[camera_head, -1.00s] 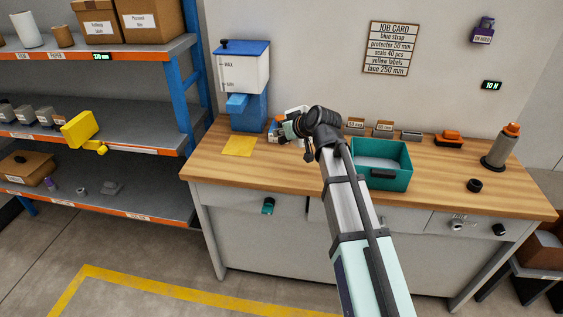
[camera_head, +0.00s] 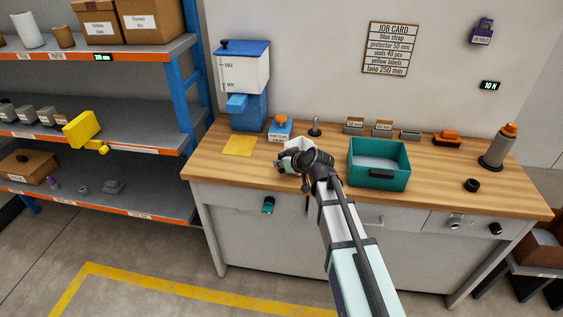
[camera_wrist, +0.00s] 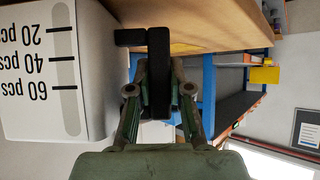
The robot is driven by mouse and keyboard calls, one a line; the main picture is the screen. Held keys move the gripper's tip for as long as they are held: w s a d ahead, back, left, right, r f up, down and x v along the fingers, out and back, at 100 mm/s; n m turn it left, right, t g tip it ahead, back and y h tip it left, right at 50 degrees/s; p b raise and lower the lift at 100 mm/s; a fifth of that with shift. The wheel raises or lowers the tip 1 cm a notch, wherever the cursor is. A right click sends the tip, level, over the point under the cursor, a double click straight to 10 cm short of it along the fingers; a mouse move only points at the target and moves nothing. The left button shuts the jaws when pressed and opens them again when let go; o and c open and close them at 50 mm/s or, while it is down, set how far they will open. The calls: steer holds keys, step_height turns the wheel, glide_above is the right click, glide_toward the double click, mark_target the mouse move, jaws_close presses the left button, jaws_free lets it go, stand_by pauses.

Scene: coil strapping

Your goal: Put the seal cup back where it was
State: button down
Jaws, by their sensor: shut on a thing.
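The seal cup (camera_wrist: 50,75) is white with black marks reading 20, 40 and 60 pcs, large at the left of the wrist view. Its black handle (camera_wrist: 158,75) is between my fingers. My gripper (camera_wrist: 160,95) is shut on that handle. In the camera_head view, my gripper (camera_head: 290,163) is over the front part of the bench, left of the teal bin. The white cup (camera_head: 298,144) shows only in part behind it. The wrist picture is inverted and the cup looks about upright. I cannot tell whether its base touches the bench.
The wooden bench (camera_head: 425,197) carries a teal bin (camera_head: 380,183) right of my gripper. Small labelled boxes (camera_head: 368,127) line the back.

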steer(key=shift+f+b, duration=0.3)
steer(key=c, duration=1.1)
jaws_free()
steer(key=shift+r, duration=0.2)
steer(key=b+v, duration=0.1)
steer(key=v, duration=1.1)
steer(key=shift+b, duration=0.35)
